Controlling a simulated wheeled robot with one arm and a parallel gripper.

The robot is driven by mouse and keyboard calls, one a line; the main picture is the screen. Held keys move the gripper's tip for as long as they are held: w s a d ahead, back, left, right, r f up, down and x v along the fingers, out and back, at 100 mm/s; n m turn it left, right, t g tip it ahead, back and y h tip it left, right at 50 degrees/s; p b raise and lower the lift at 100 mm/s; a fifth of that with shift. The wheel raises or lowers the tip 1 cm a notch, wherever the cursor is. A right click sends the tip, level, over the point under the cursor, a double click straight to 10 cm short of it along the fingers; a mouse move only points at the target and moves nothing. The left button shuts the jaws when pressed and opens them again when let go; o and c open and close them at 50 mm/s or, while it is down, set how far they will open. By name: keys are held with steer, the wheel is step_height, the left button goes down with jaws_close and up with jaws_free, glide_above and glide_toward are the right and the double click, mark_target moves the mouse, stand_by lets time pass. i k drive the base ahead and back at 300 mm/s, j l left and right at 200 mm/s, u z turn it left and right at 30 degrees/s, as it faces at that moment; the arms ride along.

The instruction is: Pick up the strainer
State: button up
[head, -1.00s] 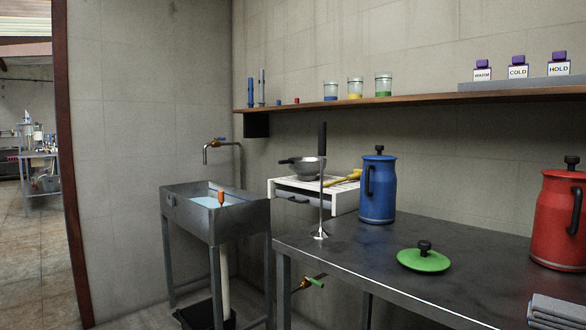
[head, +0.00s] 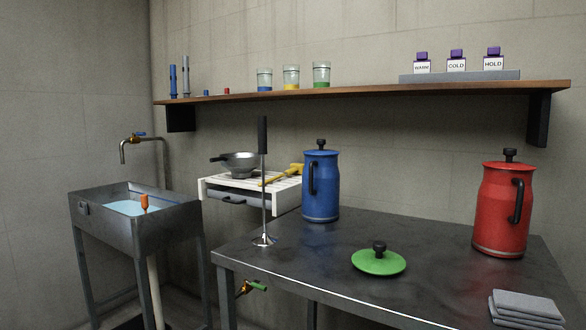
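The strainer (head: 239,160) looks like a small metal bowl with a dark handle pointing left. It sits on the white slatted rack (head: 216,182) between the sink and the dark table, against the back wall. A yellow tool (head: 283,176) lies on the rack to its right. The tall plunger-like rod (head: 264,190) stands upright on the table in front of the rack, just right of the bowl in the picture. My gripper is not in view.
A metal sink (head: 150,224) with water stands at left. The dark table (head: 320,262) holds a blue can (head: 320,185), a red can (head: 503,208), a green lid (head: 379,260) and folded grey cloths (head: 526,308). A wooden shelf (head: 380,92) runs above.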

mark_target(241, 165)
steer(key=i+j+z, duration=0.1)
steer(key=j+z, duration=0.35)
steer(key=j, duration=0.65)
steer(key=k+j+z, duration=0.1)
steer(key=j+z, duration=0.3)
steer(key=j, duration=0.7)
